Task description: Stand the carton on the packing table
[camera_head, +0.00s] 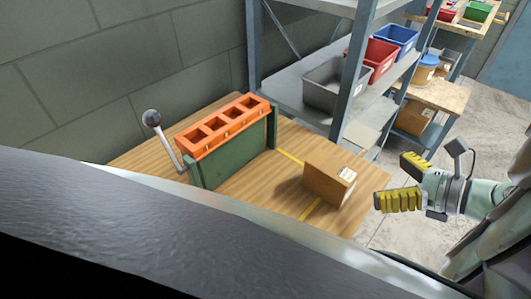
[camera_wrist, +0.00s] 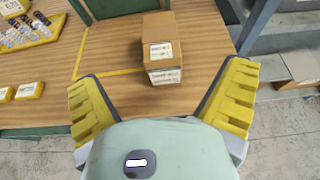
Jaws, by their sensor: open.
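The brown carton (camera_head: 326,182) stands on the wooden table (camera_head: 247,190), near its right end and beside a yellow line. White labels show on its side in the wrist view (camera_wrist: 158,28). My gripper (camera_head: 399,182) is open, with yellow ribbed fingers, just to the right of the carton and apart from it. In the wrist view my gripper (camera_wrist: 163,95) has its two fingers spread wide, with the carton ahead between them and nothing held.
A green machine with an orange slotted top (camera_head: 230,122) and a ball-ended lever (camera_head: 153,118) stands left of the carton. Grey shelving (camera_head: 350,90) with grey, red and blue bins rises behind. A tray of small parts (camera_wrist: 30,28) and yellow boxes (camera_wrist: 27,90) lie at left.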

